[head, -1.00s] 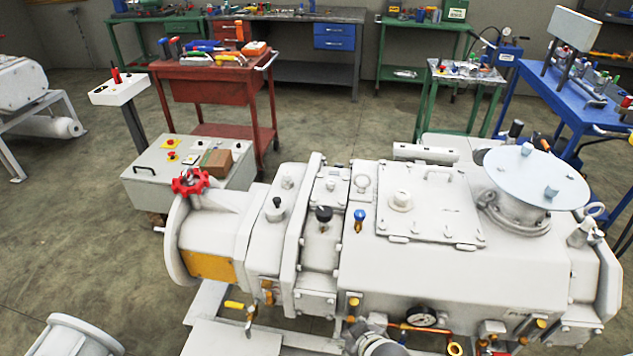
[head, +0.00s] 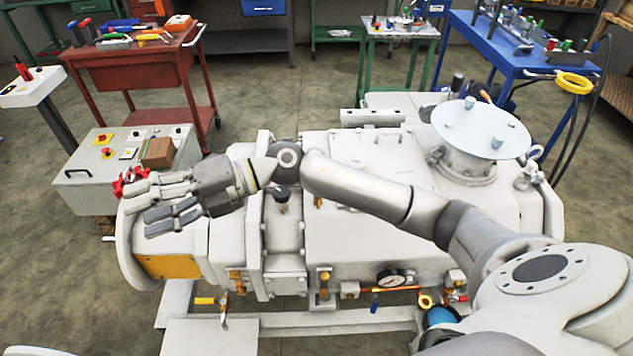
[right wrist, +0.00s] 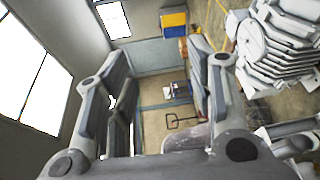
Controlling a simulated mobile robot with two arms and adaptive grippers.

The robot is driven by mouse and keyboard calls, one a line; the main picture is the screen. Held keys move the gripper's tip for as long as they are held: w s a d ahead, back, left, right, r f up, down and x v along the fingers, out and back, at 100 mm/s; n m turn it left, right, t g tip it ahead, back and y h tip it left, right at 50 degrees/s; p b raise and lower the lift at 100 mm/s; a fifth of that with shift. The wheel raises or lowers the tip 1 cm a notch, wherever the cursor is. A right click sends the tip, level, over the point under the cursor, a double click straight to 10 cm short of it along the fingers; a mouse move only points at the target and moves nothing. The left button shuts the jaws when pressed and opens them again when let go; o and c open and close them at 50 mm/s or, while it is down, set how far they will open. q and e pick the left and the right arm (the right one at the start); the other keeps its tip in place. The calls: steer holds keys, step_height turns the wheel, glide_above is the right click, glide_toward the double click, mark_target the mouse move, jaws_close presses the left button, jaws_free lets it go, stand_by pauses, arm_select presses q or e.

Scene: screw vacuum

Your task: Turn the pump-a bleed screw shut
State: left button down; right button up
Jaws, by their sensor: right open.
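The pale grey pump (head: 375,255) fills the middle of the head view. I cannot pick out the bleed screw for certain. A black knob (head: 283,195) stands on its top just below my arm, and a brass stem (head: 318,203) shows right of it; its top is hidden behind my forearm. My right gripper (head: 148,205) is open and empty above the pump's left end, close to a red handwheel (head: 130,181). In the right wrist view its fingers (right wrist: 157,65) are apart with nothing between them. My left gripper is out of view.
A round plate (head: 480,128) covers the flange at right. A control box (head: 90,195), red trolley (head: 140,75) and blue bench (head: 520,60) stand behind. Floor between them is clear.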

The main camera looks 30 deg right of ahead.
steer(key=w+d+f+g+h, duration=0.1)
steer(key=d+f+h, duration=0.25)
steer(key=d, duration=0.35)
steer(key=w+d+f+n+g+h, duration=0.1)
steer(key=d+f+h, duration=0.1)
steer(key=d+h, duration=0.45)
steer(key=w+d+f+g+h, duration=0.1)
steer(key=w+d+f+h, duration=0.15)
steer(key=d, duration=0.55)
steer(key=s+d+r+m+h, duration=0.1)
steer(key=d+h, duration=0.1)
steer(key=d, duration=0.4)
steer(key=s+d+r+m+h, duration=0.1)
steer(key=d+r+h, duration=0.1)
steer(key=d, duration=0.4)
steer(key=f, duration=0.3)
steer(key=f+p, duration=0.1)
steer(key=f, duration=0.3)
steer(key=f+p, duration=0.1)
steer(key=f, duration=0.3)
steer(key=shift+w+a, duration=0.2)
steer(key=shift+w, duration=0.1)
steer(key=shift+c, duration=0.5)
steer(key=c, duration=0.9)
